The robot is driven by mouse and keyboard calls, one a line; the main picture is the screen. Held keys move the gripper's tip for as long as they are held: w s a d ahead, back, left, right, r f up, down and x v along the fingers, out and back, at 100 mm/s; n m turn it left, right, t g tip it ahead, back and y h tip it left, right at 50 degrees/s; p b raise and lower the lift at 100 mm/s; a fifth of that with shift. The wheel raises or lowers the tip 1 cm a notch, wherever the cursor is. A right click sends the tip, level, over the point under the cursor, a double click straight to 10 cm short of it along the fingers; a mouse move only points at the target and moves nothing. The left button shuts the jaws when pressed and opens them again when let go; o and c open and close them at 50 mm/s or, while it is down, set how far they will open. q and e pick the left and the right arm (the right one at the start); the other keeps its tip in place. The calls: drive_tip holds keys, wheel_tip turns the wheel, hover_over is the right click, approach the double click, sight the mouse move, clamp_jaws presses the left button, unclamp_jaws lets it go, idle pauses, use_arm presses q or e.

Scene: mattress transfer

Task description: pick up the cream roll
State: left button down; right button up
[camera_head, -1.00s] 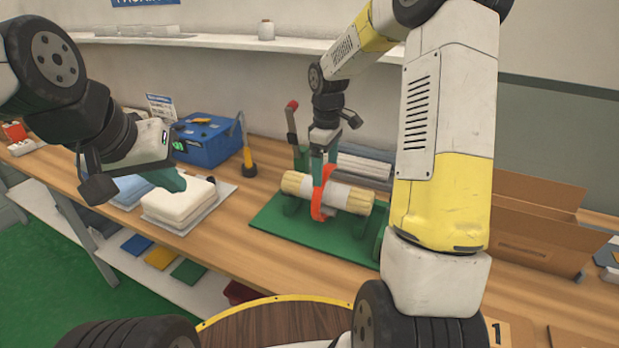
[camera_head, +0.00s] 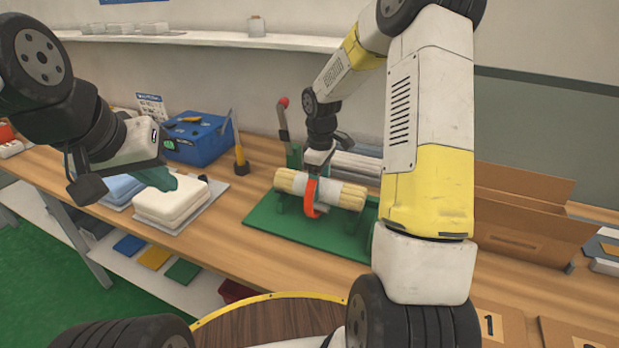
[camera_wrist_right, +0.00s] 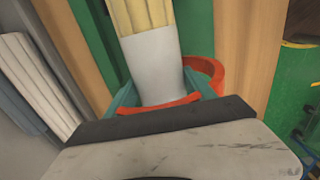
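The cream roll (camera_head: 345,195) is a bundle with a white middle band, lying across a green stand (camera_head: 270,221) on the workbench. An orange strap (camera_head: 311,199) curves around its front. My right gripper (camera_head: 313,180) is down over the roll from above. In the right wrist view, its green fingers (camera_wrist_right: 160,92) lie on either side of the roll's white band (camera_wrist_right: 152,62), very close to it; whether they press on it is unclear. My left gripper (camera_head: 165,180) is above the white folded stack (camera_head: 172,204); its finger gap is not visible.
A blue toolbox (camera_head: 197,140) and a yellow-handled tool (camera_head: 240,160) stand behind left. A red-topped lever (camera_head: 283,118) rises behind the roll. An open cardboard box (camera_head: 525,220) is at right. Bare bench (camera_head: 215,240) lies left of the green base.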

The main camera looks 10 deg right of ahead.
drive_tip(key=c, duration=0.7)
drive_tip(key=shift+r, duration=0.1)
